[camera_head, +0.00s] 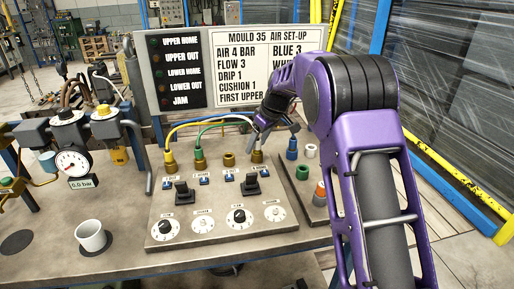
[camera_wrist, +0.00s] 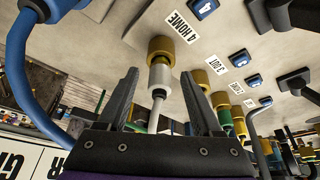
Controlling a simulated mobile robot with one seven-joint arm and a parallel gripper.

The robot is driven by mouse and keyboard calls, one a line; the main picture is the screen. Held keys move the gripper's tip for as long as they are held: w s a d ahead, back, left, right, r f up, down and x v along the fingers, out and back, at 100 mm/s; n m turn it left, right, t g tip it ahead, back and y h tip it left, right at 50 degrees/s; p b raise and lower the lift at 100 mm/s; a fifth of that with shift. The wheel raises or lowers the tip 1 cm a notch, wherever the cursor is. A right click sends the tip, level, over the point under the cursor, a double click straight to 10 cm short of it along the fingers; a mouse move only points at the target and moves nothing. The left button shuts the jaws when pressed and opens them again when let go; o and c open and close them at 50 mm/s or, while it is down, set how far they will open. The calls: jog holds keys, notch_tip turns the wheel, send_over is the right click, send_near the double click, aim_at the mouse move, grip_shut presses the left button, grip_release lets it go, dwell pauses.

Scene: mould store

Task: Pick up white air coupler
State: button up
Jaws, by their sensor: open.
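A white air coupler (camera_wrist: 161,82) shows in the wrist view, with a pale stem or hose running from its near end. Its far end meets a brass port (camera_wrist: 161,47) beside the label "4 HOME". My gripper (camera_wrist: 160,88) is open, with one dark finger on each side of the coupler and visible gaps. In the head view my gripper (camera_head: 262,135) is over the right-hand brass port (camera_head: 257,157) of the sloping panel (camera_head: 222,248); the coupler is largely hidden there.
Yellow and green hoses arch from the left ports (camera_head: 170,161). Black levers (camera_head: 250,185) and dials stand in front. A side panel holds a blue coupler (camera_head: 292,149), a white ring (camera_head: 312,151) and a green ring (camera_head: 302,173). A white cup (camera_head: 91,236) and gauge (camera_head: 72,163) are left.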

grip_shut()
dwell(0.3)
